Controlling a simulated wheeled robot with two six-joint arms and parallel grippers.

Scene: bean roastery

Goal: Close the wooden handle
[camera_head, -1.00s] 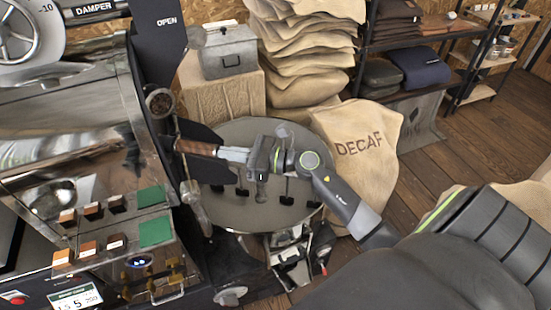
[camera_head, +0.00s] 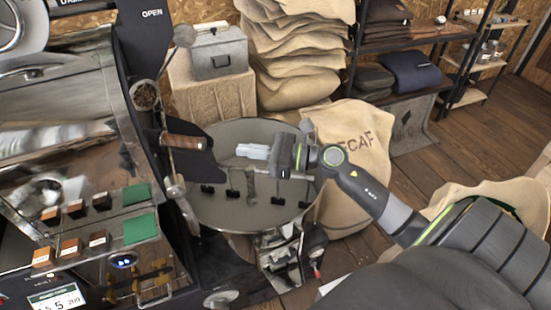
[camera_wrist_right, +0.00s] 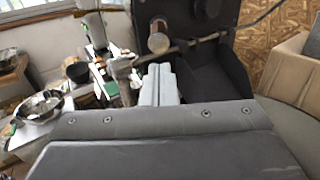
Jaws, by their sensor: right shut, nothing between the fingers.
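The wooden handle (camera_head: 183,141) is a short brown cylinder on the front of the roaster, left of centre in the head view. It also shows end-on in the right wrist view (camera_wrist_right: 158,38), above the fingers. My right gripper (camera_head: 242,151) is shut and empty, to the right of the handle and apart from it, over the round cooling tray (camera_head: 235,215). Its pale fingers also show in the right wrist view (camera_wrist_right: 160,84). My left gripper is not in view.
The roaster (camera_head: 70,140) with its coloured buttons fills the left side. A grey box (camera_head: 220,58) stands on a block behind the tray. Stacked burlap sacks (camera_head: 293,55) and a DECAF sack (camera_head: 345,190) stand behind and right. Wooden floor is open at the right.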

